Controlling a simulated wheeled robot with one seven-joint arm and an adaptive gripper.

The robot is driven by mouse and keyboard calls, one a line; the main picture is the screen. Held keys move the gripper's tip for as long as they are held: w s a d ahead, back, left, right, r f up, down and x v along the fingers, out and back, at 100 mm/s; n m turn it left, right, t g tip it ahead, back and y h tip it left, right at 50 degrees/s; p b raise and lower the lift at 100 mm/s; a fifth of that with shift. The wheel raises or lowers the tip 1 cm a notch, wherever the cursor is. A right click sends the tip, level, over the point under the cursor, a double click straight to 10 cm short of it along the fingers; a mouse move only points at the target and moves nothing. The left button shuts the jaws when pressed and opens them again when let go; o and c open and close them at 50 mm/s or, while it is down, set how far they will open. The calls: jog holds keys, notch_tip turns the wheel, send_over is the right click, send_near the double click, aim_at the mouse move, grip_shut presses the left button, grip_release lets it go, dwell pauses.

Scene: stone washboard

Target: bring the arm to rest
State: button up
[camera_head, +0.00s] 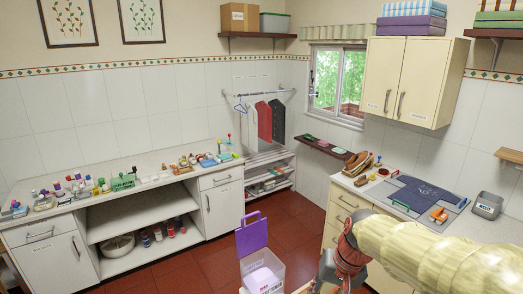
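My arm reaches in from the lower right, with a pale yellow covering over its thick part and a red and dark wrist. My gripper (325,272) is at the bottom edge, just right of a clear bin (262,274) with a raised purple lid. The gripper is small and partly cut off by the frame. I cannot tell whether its fingers are open or shut, or whether anything is between them.
The right counter (376,192) holds a dark blue mat (424,194), brushes and a grey bin (488,205). The left counter (140,178) is crowded with small items. Red tiled floor (205,262) lies open between them. Wall cabinets (412,80) hang above the right counter.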

jog(key=s+d+f+n+t+h+b, duration=0.1)
jog(key=s+d+f+t+b, duration=0.1)
jog(key=s+f+b, duration=0.3)
jog(key=s+d+f+n+t+h+b, duration=0.1)
jog(key=s+d+f+b, duration=0.1)
jog(key=s+f+b, duration=0.4)
jog(key=s+b, duration=0.5)
jog(key=s, duration=0.1)
jog(key=shift+t, duration=0.4)
jog(key=shift+a, duration=0.1)
